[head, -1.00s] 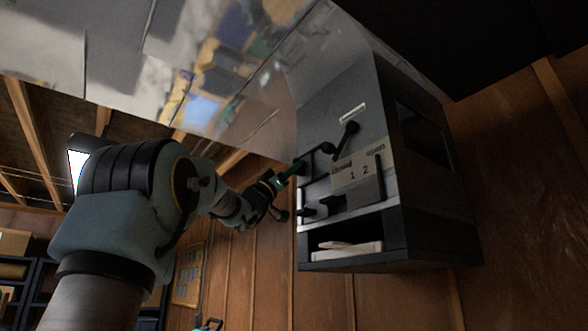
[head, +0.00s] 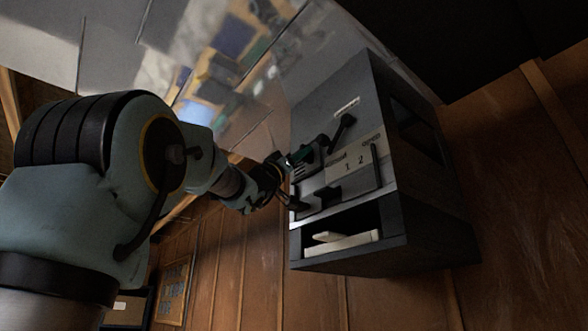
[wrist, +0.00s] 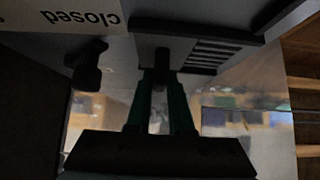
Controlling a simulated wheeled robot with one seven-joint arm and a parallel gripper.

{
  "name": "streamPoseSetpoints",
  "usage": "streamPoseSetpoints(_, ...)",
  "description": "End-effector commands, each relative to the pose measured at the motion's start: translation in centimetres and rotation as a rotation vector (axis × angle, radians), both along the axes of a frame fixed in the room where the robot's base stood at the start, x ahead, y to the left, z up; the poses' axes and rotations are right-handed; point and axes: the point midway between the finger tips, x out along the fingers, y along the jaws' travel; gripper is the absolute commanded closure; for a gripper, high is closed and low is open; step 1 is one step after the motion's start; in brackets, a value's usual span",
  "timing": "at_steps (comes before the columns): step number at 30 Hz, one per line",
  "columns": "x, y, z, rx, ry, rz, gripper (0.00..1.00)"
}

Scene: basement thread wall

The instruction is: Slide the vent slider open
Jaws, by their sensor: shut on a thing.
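The vent slider is a dark plate with a protruding knob (wrist: 160,62) on the grey panel of a wall cabinet (head: 345,100). In the wrist view my gripper (wrist: 163,88) has its two green fingers close together on the knob. Dark vent slats (wrist: 208,52) show just right of the knob there. A "closed" label (wrist: 82,18) is at the upper left, upside down. In the head view my gripper (head: 301,156) reaches the panel's left side. The contact there is small and dark, and I cannot tell exactly how far the slider stands open.
An open shelf (head: 345,240) holding pale items is below. Shiny metal ducting (head: 230,70) is above left, with a wood wall (head: 510,200) behind.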

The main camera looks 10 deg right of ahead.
Motion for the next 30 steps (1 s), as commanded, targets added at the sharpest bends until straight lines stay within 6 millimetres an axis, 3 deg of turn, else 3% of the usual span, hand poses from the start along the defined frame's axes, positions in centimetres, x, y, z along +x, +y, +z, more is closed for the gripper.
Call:
streamPoseSetpoints(8,-0.3,-0.3,0.0,0.003,-0.003,-0.007,1.00)
streamPoseSetpoints(9,-0.3,-0.3,0.0,0.003,-0.003,-0.007,0.76)
streamPoseSetpoints(16,-0.2,-0.2,0.0,0.002,-0.002,-0.004,0.50)
streamPoseSetpoints(24,-0.2,-0.1,-0.2,0.002,-0.001,-0.003,0.50)
streamPoseSetpoints(30,-0.8,1.3,-2.1,0.002,-0.002,-0.001,0.50)
